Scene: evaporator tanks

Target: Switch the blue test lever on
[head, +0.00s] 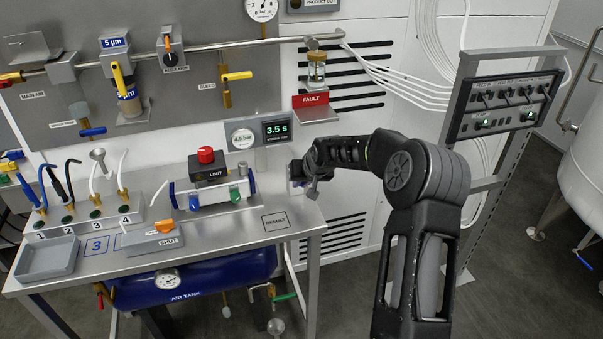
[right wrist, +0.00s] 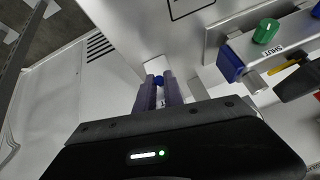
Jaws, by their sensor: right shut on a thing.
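My right gripper (head: 296,178) is at the right end of the metal bench, by the white cabinet front. In the right wrist view its two fingers (right wrist: 158,90) are close together, with a small blue part of what looks like the blue test lever (right wrist: 158,80) between their tips. The fingers and hand hide most of the lever, so its on or off position cannot be told. In the head view the wrist covers that spot. My left gripper is not in view.
The bench top (head: 235,225) carries a cylinder rig with a blue end (right wrist: 230,68), left of my right gripper. A switch panel (head: 505,105) stands at right.

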